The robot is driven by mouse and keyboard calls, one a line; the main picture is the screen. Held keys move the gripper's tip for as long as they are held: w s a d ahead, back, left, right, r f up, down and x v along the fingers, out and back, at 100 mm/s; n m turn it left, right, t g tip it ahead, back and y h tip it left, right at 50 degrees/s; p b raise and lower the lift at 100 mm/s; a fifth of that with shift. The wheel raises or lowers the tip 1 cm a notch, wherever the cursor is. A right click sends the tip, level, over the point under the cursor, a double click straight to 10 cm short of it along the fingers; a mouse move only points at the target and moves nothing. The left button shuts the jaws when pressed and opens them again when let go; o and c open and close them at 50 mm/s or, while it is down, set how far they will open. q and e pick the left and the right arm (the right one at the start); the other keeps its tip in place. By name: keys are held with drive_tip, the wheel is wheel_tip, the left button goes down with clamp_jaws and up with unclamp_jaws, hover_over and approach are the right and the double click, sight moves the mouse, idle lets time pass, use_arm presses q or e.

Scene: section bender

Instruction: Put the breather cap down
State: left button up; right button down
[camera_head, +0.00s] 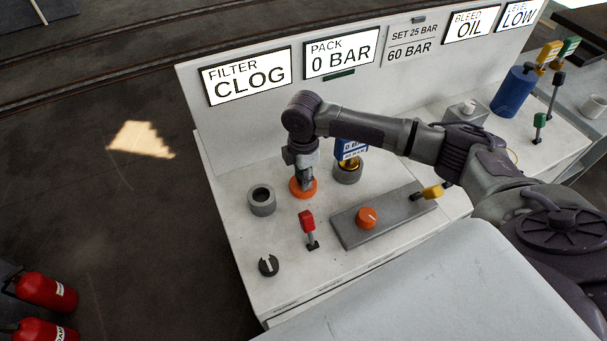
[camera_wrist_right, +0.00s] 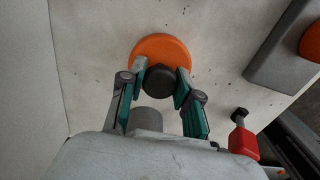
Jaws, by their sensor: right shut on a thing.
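The breather cap is an orange disc (camera_head: 303,187) with a dark round knob, low over the pale bench top near its left part. In the right wrist view the cap (camera_wrist_right: 171,52) shows orange around the black knob. My right gripper (camera_head: 306,180) points down from above and is shut on the knob, a finger on either side (camera_wrist_right: 161,82). I cannot tell whether the disc touches the bench. A grey open collar (camera_head: 262,200) stands just left of the cap, apart from it. My left gripper is not in view.
A red-handled lever (camera_head: 307,228) and a black knob (camera_head: 268,265) are in front. A grey plate (camera_head: 350,236) with an orange knob lies to the right. Behind my gripper stands another grey collar (camera_head: 347,174). Sign panels (camera_head: 341,53) line the back wall.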

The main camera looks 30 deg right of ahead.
drive_tip(key=c, duration=0.8)
unclamp_jaws()
drive_tip(key=shift+f, duration=0.1)
wheel_tip(320, 180, up, 12)
drive_tip(key=shift+r+b, duration=0.2)
drive_tip(key=shift+b, duration=0.25)
drive_tip(key=shift+f, duration=0.1)
